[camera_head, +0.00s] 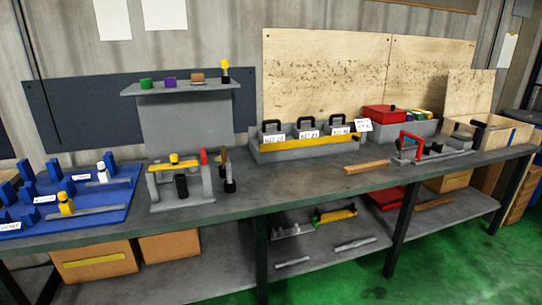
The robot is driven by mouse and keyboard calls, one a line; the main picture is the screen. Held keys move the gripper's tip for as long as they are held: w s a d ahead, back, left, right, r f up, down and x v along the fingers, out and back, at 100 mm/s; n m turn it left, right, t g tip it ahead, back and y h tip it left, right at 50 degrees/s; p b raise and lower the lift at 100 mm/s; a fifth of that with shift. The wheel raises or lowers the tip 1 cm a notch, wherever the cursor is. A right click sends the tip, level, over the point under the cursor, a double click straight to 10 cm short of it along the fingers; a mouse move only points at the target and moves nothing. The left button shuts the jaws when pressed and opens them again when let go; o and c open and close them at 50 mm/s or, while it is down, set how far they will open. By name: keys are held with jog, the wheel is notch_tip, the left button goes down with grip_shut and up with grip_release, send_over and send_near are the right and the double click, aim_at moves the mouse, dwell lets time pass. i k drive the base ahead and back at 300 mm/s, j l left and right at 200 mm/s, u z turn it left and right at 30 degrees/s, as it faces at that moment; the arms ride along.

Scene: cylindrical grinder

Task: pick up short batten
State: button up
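A short wooden batten (368,167), light brown, lies flat on the grey workbench top (310,180), right of centre and near the front edge. Another brown strip (434,204) lies on the lower shelf at the right; I cannot tell its kind. My gripper is not in view.
A grey fixture with a red handle (411,146) stands close to the batten's right. Behind it is a grey rack with a yellow bar (310,145). A grey stand (181,185) and blue tray (100,207) are at left. The bench left of the batten is clear.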

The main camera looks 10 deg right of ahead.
aim_at(373, 165)
jog(key=i+z, duration=0.25)
jog(key=i, duration=0.15)
jog(key=i+j+z, duration=0.15)
jog(key=i+z, duration=0.15)
jog(key=i+j+z, duration=0.25)
jog(key=i, duration=0.2)
